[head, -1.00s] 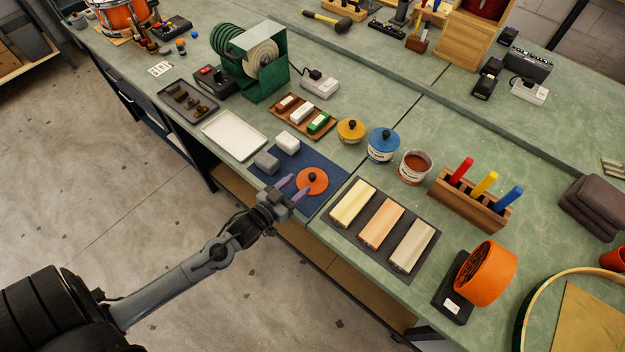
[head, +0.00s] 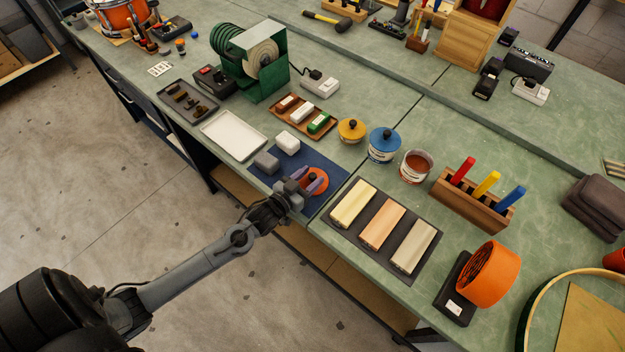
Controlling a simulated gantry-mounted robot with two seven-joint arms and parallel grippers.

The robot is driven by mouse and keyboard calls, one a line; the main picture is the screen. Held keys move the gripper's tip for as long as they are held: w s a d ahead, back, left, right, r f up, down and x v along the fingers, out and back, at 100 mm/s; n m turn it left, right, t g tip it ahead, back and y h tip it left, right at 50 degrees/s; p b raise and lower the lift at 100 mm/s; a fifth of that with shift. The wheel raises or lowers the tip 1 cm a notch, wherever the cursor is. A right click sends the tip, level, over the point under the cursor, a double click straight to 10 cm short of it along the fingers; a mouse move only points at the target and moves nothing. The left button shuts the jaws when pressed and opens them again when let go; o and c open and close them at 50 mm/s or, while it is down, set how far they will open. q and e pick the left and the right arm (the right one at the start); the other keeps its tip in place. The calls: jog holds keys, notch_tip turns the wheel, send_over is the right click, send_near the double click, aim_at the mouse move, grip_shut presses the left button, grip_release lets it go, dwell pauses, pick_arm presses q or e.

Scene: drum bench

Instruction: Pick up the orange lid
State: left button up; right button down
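The orange lid (head: 321,174) lies flat on the dark blue mat (head: 326,205) near the bench's front edge. It is round, with a dark knob (head: 312,178) at its centre. My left gripper (head: 309,180) is over the lid, its two purple-grey fingers apart on either side of the knob. Part of the lid is hidden by the gripper. I cannot tell whether the fingers touch the knob. My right gripper is not in view.
A white tray (head: 234,136) lies farther left. A yellow-lidded pot (head: 351,130), a blue-lidded can (head: 384,144) and an open can (head: 415,167) stand behind. A dark tray of bars (head: 381,224) lies right.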

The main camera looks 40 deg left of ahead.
pick_arm(q)
grip_shut()
jog(key=shift+r, duration=0.15)
